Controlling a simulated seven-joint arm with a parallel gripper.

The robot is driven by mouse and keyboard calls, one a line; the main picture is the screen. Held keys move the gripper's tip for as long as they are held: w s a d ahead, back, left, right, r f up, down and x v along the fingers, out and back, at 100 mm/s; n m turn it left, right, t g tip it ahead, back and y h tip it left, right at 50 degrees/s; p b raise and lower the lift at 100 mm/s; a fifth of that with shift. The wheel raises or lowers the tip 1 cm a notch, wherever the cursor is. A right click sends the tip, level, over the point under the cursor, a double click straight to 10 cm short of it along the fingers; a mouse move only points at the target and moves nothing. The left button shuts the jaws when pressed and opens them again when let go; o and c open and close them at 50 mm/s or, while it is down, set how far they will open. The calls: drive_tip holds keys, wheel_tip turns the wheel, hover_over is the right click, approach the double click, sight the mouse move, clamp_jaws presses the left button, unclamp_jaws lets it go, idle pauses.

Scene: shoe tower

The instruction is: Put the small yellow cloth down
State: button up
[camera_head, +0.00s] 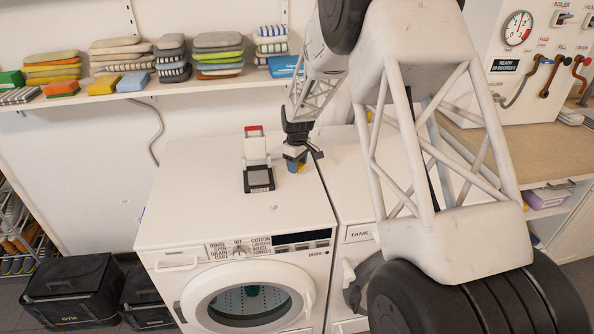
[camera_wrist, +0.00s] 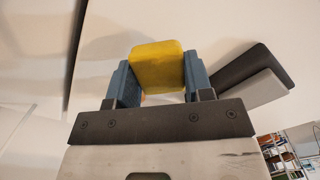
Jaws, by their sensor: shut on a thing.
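The small yellow cloth (camera_wrist: 158,64) is a folded pad pinched between the two blue fingers of my gripper (camera_wrist: 160,80) in the wrist view. In the head view my gripper (camera_head: 296,163) points down over the right part of the white washing machine top (camera_head: 205,195). I cannot tell whether the cloth touches the machine top.
A black and white device with a red top (camera_head: 257,160) stands left of my gripper on the machine. A second white machine (camera_head: 345,165) adjoins on the right. A wall shelf (camera_head: 120,97) holds several stacks of folded cloths. The front and left of the machine top are clear.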

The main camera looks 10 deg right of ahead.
sight(296, 177)
drive_tip(key=shift+f, duration=1.3)
drive_tip(key=shift+f, duration=0.4)
drive_tip(key=shift+s+f, duration=0.1)
drive_tip(key=shift+f, duration=0.15)
drive_tip(key=o, duration=1)
drive_tip(key=shift+f, duration=0.15)
drive_tip(key=shift+c, duration=0.2)
drive_tip(key=shift+s+f, duration=0.15)
drive_tip(key=shift+s+a+f, duration=0.1)
drive_tip(key=shift+a, duration=0.05)
drive_tip(key=shift+c, duration=0.3)
drive_tip(key=shift+o, duration=0.3)
drive_tip(key=shift+a+r, duration=0.1)
drive_tip(key=shift+r, duration=0.55)
drive_tip(key=r, duration=1.2)
drive_tip(key=shift+w+d+r, duration=0.25)
drive_tip(key=shift+w+r, duration=0.05)
drive_tip(key=shift+r, duration=0.1)
